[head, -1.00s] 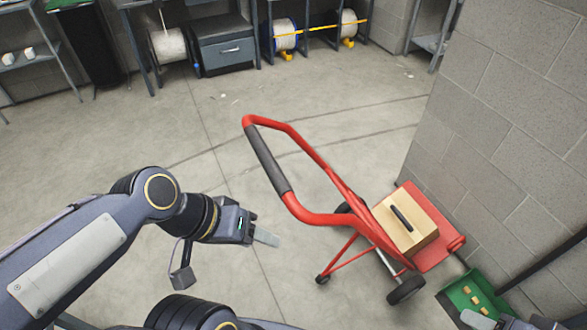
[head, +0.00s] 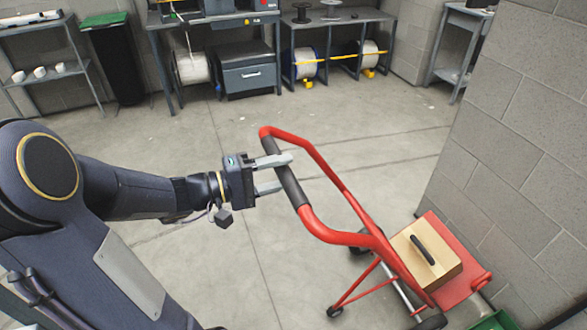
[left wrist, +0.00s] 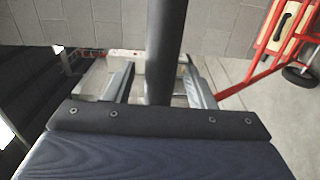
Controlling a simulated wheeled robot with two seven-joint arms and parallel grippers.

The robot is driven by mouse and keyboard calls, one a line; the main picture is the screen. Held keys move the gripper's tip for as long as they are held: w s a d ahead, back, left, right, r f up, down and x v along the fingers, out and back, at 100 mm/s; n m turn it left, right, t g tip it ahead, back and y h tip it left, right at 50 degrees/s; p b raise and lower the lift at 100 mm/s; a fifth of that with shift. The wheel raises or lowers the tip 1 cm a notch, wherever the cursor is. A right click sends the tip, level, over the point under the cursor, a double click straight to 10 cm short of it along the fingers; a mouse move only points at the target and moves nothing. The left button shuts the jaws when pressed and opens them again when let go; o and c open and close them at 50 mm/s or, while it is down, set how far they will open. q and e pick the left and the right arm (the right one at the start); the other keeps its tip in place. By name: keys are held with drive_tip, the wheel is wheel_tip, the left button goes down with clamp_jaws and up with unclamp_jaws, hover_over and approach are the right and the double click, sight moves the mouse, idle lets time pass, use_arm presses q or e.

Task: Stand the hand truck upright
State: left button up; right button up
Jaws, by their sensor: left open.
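The red hand truck (head: 350,205) leans back toward me, its handle raised and its toe plate (head: 445,235) by the block wall. A light wooden box with a black handle (head: 425,255) sits at the plate end. My left gripper (head: 277,174) is open at the black grip (head: 288,180) of the truck's handle, one finger above and one below in the head view. In the left wrist view the dark grip (left wrist: 165,50) runs between the two spread fingers, with gaps on both sides. My right gripper is not in view.
A grey block wall (head: 530,150) stands close on the right. A green object (head: 495,322) shows at the bottom right edge. Shelves and a bench with spools (head: 306,62) line the back. The floor (head: 150,130) between is clear.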

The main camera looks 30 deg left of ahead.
use_arm(q)
drive_tip(key=x, duration=0.3)
drive_tip(key=shift+w+d, duration=0.1)
drive_tip(key=shift+c, duration=0.3)
clamp_jaws()
